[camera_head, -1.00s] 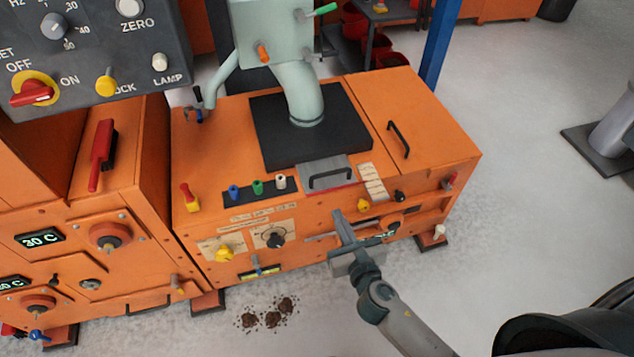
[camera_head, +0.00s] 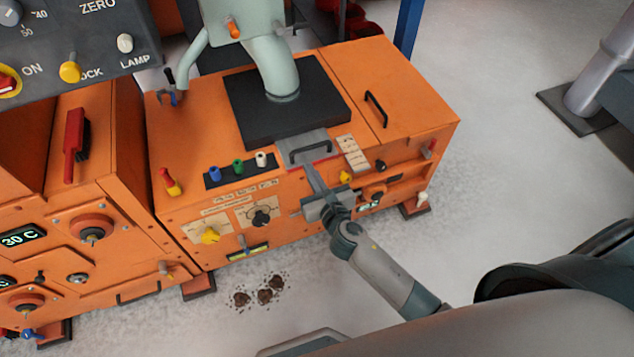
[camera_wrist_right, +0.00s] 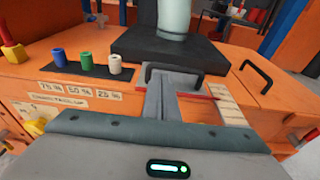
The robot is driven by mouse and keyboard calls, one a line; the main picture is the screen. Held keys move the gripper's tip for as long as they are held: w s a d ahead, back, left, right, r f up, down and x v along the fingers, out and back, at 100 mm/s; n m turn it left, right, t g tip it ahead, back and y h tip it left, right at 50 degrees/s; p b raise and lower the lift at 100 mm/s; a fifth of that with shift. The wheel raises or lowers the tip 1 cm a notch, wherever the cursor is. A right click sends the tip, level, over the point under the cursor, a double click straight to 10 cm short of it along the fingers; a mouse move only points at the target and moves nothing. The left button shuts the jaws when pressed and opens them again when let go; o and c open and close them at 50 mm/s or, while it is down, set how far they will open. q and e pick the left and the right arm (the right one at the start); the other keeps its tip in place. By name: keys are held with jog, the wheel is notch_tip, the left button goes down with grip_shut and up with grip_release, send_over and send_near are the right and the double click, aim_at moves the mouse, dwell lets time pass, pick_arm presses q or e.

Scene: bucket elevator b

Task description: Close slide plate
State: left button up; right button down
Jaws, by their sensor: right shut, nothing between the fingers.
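The grey slide plate (camera_head: 306,140) with a black bar handle (camera_head: 311,154) sits at the front of the orange machine's top. It sticks out from under the black square base, and a red strip runs along its front edge. My right gripper (camera_head: 309,170) is shut and empty, its fingertips at the plate's front edge, just below the handle. In the right wrist view the fingers (camera_wrist_right: 159,95) reach up to the plate (camera_wrist_right: 178,82) below its handle (camera_wrist_right: 175,67); I cannot tell if they touch. My left gripper is out of view.
Blue, green and white knobs (camera_head: 238,166) stand left of the plate, and a light labelled scale (camera_head: 352,153) lies right of it. A second black handle (camera_head: 376,109) is on the right lid. The pale chute (camera_head: 275,72) rises behind.

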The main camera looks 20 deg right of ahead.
aim_at(300, 152)
jog(key=w, duration=0.4)
jog(key=shift+w+f, duration=0.1)
jog(key=shift+f, duration=0.3)
jog(key=shift+w+a+f, duration=0.1)
jog(key=shift+w+f, duration=0.1)
jog(key=shift+w, duration=0.5)
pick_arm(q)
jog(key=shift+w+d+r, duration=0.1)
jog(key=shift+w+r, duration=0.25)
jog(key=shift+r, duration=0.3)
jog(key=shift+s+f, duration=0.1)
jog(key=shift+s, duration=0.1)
pick_arm(e)
jog(key=shift+w, duration=0.15)
jog(key=w, duration=0.5)
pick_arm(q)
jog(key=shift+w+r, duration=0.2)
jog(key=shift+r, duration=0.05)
pick_arm(e)
jog(key=shift+w+r, duration=0.25)
jog(key=shift+r, duration=0.05)
